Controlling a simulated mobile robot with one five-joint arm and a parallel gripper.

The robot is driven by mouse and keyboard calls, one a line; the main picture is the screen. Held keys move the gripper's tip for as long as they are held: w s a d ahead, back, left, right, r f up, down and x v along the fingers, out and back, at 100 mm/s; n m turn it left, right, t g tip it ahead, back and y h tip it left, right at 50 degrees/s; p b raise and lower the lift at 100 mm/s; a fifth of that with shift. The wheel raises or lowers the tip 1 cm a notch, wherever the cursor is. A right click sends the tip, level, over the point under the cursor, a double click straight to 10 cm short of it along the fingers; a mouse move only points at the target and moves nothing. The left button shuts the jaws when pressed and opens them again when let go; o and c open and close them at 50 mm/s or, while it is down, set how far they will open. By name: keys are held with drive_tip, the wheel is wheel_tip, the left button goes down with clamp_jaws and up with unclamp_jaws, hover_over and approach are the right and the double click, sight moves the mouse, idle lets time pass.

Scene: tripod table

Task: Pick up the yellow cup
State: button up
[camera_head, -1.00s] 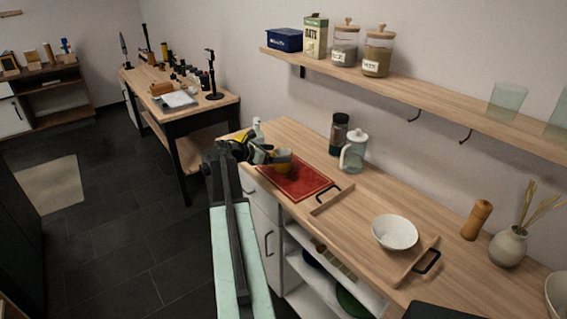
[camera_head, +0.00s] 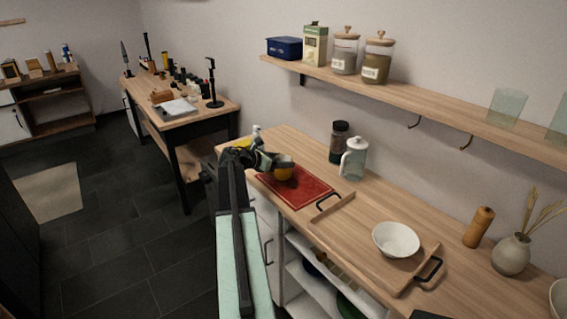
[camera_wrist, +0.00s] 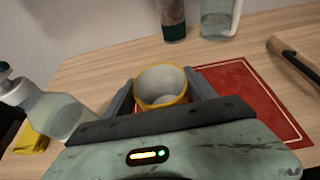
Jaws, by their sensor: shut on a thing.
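The yellow cup (camera_head: 284,170) is at the tip of my gripper (camera_head: 268,163) in the head view, over the left part of the red mat. In the wrist view the yellow cup (camera_wrist: 160,88) has a yellow outside and a pale inside, and stands about upright. My gripper (camera_wrist: 161,93) has one finger on each side of the cup and is shut on it. The lower part of the cup is hidden behind the gripper body. I cannot tell whether its base touches the mat.
The red mat (camera_head: 306,187) lies on the wooden counter. A wooden tray (camera_head: 334,212) holding a white bowl (camera_head: 396,239) is to the right. A glass pitcher (camera_head: 354,158) and a dark jar (camera_head: 338,142) stand behind. A clear bottle (camera_wrist: 52,108) stands left of the gripper.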

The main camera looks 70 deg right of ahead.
wheel_tip(320, 180, up, 4)
drive_tip(key=p, duration=0.4)
drive_tip(key=s+a, duration=0.3)
drive_tip(key=a, duration=0.4)
drive_tip(key=s+a, duration=0.3)
drive_tip(key=a, duration=0.4)
drive_tip(key=shift+s+a+r, duration=0.25)
drive_tip(key=shift+s+r, duration=0.1)
drive_tip(key=shift+r, duration=0.05)
